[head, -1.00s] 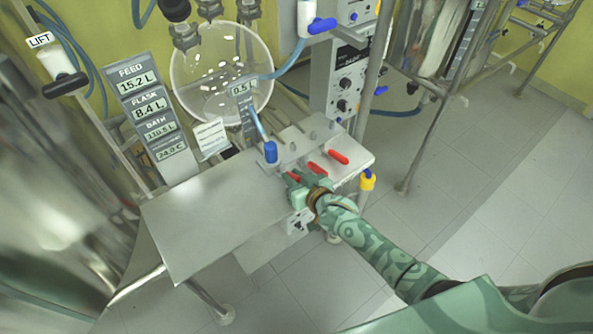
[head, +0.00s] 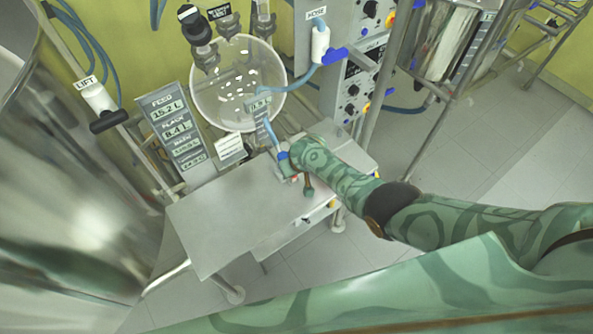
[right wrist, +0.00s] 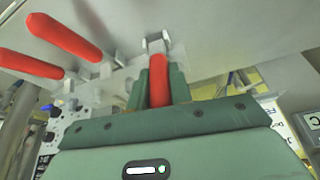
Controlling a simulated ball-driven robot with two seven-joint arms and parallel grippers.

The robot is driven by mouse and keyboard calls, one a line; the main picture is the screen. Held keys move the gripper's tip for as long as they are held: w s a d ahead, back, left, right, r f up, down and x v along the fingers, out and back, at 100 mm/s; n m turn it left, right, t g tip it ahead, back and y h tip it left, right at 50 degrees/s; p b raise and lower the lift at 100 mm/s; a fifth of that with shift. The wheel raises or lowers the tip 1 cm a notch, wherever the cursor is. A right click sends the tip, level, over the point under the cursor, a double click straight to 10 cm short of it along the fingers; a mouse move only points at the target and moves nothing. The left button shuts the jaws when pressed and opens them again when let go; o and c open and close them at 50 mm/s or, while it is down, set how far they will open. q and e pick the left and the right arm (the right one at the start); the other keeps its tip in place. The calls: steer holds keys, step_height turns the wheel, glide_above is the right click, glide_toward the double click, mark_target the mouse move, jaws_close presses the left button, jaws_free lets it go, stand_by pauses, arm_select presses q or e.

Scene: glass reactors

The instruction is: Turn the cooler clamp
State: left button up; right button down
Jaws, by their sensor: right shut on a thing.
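My right gripper (right wrist: 159,82) is shut on a red clamp handle (right wrist: 157,70) in the right wrist view, with a green finger on either side of it. The handle's far end meets a grey metal bracket. Two more red handles, an upper one (right wrist: 66,37) and a lower one (right wrist: 30,63), stick out to the left. No label shows which clamp is the cooler's. In the head view my right gripper (head: 291,174) is at the bench's back edge, beside the blue-capped tube; my forearm hides most of the clamps. My left gripper is not in view.
The steel bench top (head: 238,212) is clear to the left of my gripper. A round glass flask (head: 238,85) stands behind it, with a readout panel (head: 181,130) at its left. A control cabinet (head: 352,85) and metal posts stand to the right.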

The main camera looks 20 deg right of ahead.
steer(key=shift+w+a+g, duration=0.1)
steer(key=shift+w+g, duration=0.15)
steer(key=shift+g, duration=0.15)
steer(key=shift+h+b, duration=0.3)
steer(key=c, duration=1.3)
jaws_free()
steer(key=shift+w, duration=0.1)
steer(key=p+v, duration=0.4)
steer(key=v, duration=0.1)
steer(key=p+v, duration=1)
steer(key=v, duration=0.1)
steer(key=shift+w+r, duration=0.15)
steer(key=shift+w, duration=0.1)
steer(key=shift+w+a, duration=0.1)
